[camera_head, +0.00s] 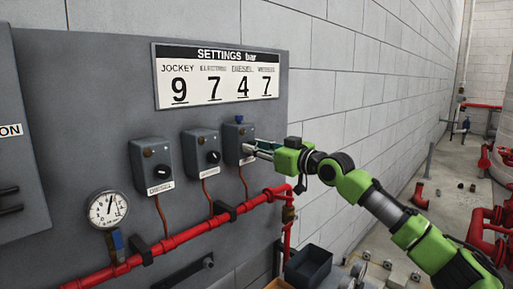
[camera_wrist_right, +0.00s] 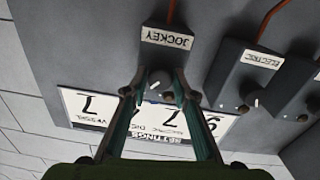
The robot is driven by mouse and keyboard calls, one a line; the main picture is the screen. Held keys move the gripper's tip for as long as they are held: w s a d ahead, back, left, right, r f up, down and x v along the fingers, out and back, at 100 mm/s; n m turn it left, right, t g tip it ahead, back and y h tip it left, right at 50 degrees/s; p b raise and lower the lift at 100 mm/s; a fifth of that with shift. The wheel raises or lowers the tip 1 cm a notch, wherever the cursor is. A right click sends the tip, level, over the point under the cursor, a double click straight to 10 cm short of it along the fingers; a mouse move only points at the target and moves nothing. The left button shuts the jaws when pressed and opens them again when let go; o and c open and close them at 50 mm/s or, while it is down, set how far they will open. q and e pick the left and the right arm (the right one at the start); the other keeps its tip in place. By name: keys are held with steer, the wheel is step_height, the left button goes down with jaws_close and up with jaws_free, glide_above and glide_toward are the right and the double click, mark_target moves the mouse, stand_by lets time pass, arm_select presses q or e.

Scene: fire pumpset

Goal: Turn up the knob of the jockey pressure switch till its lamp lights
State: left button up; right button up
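The jockey pressure switch (camera_head: 231,146) is the rightmost of three grey boxes on the dark panel. Its label reads JOCKEY in the wrist view (camera_wrist_right: 166,38), where the picture is upside down. My right gripper (camera_head: 252,149) is at the front of this box. In the wrist view its two green fingers stand on either side of the jockey knob (camera_wrist_right: 160,80); a narrow gap seems to show between knob and fingers. The knob is mostly hidden in the head view. No lit lamp shows on the box. My left gripper is not in view.
The diesel switch (camera_head: 153,168) and the electric switch (camera_head: 201,154) are to the left. A settings board (camera_head: 216,75) above reads jockey 9. A red pipe (camera_head: 180,239) and a gauge (camera_head: 108,209) are below. A dark bin (camera_head: 308,266) stands under the arm.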

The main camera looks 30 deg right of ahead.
steer(key=c, duration=0.4)
steer(key=shift+m+p, duration=0.4)
steer(key=shift+m, duration=0.1)
steer(key=shift+c, duration=0.2)
steer(key=o, duration=1.1)
steer(key=shift+o, duration=0.2)
steer(key=v, duration=1.2)
steer(key=shift+d, duration=0.1)
